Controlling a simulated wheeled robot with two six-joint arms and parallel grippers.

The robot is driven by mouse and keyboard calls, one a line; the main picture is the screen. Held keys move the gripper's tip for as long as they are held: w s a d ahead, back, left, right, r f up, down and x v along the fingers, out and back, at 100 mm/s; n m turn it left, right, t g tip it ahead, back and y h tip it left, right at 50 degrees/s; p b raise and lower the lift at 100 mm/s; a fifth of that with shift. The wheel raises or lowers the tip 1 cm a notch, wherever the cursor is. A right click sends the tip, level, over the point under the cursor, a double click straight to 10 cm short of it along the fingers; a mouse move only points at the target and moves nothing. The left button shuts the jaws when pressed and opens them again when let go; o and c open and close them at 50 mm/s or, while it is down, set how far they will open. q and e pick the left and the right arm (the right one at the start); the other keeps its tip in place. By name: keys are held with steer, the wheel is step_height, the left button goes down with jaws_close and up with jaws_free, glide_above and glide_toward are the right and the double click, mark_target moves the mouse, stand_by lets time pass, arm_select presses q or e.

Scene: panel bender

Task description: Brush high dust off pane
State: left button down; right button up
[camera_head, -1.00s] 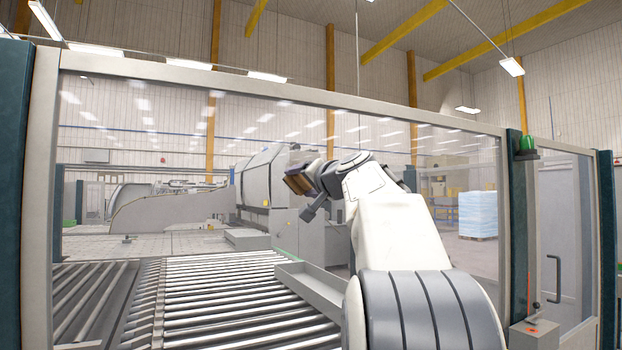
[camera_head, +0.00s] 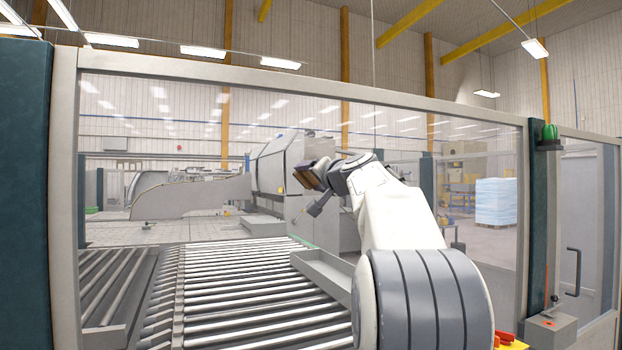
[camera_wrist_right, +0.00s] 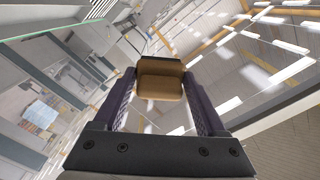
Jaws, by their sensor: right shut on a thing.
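The pane (camera_head: 430,130) is a large clear sheet in a pale grey frame, full of lamp reflections; I cannot make out dust on it. My right gripper (camera_head: 326,176) is raised in front of the pane, at the end of my white arm. It is shut on a tan and dark brush (camera_head: 318,168). In the right wrist view the brush (camera_wrist_right: 160,82) sits between both fingers of the gripper (camera_wrist_right: 160,92), with its tan block facing the camera. I cannot tell whether the brush touches the pane. My left gripper is not in view.
A dark teal post (camera_head: 22,195) stands at the left and another (camera_head: 538,215) at the right, with a green lamp (camera_head: 550,132). A grey box (camera_head: 550,328) stands low at the right. Roller conveyors (camera_head: 240,285) and a grey machine (camera_head: 268,168) show through the pane.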

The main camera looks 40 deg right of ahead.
steer(key=shift+p+x, duration=0.4)
steer(key=shift+x, duration=0.5)
